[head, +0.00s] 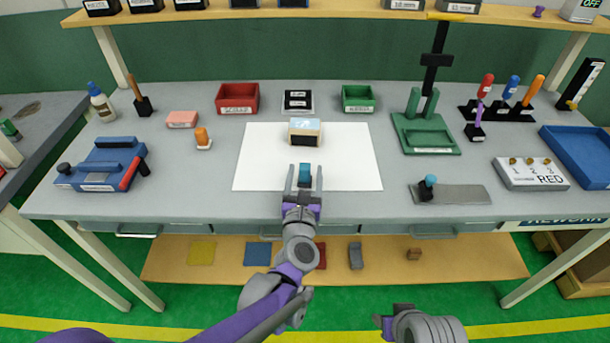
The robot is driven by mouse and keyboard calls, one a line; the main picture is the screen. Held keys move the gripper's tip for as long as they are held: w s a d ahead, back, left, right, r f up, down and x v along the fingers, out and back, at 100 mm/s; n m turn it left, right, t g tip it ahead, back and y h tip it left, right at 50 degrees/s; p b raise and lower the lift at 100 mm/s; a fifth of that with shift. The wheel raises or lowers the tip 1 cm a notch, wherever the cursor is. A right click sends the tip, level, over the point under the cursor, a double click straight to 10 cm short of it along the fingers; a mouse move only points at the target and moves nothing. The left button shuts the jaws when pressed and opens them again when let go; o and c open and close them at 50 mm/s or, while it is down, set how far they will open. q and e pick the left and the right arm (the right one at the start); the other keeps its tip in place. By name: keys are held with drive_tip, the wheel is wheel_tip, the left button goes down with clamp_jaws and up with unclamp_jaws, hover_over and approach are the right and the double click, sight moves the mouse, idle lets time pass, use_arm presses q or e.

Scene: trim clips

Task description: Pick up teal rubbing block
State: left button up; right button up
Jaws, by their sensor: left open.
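The teal rubbing block (305,172) is a small dark teal piece on the front part of the white sheet (262,160). My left gripper (304,178) reaches up from the table's front edge. It is open, with one finger to the left of the block and one to the right. Small gaps show between the fingers and the block. I cannot tell how high the fingertips are above the sheet. My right gripper (390,322) is low at the bottom, in front of the table, and its jaws do not show clearly.
A wooden-sided block with a pale top (305,131) lies just behind the teal block. A red bin (238,112) and a green bin (358,110) stand at the back. A green press (425,145) stands to the right, a blue device (100,177) to the left. The sheet's sides are clear.

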use_arm(q)
drive_tip(key=shift+w, duration=0.7)
clamp_jaws()
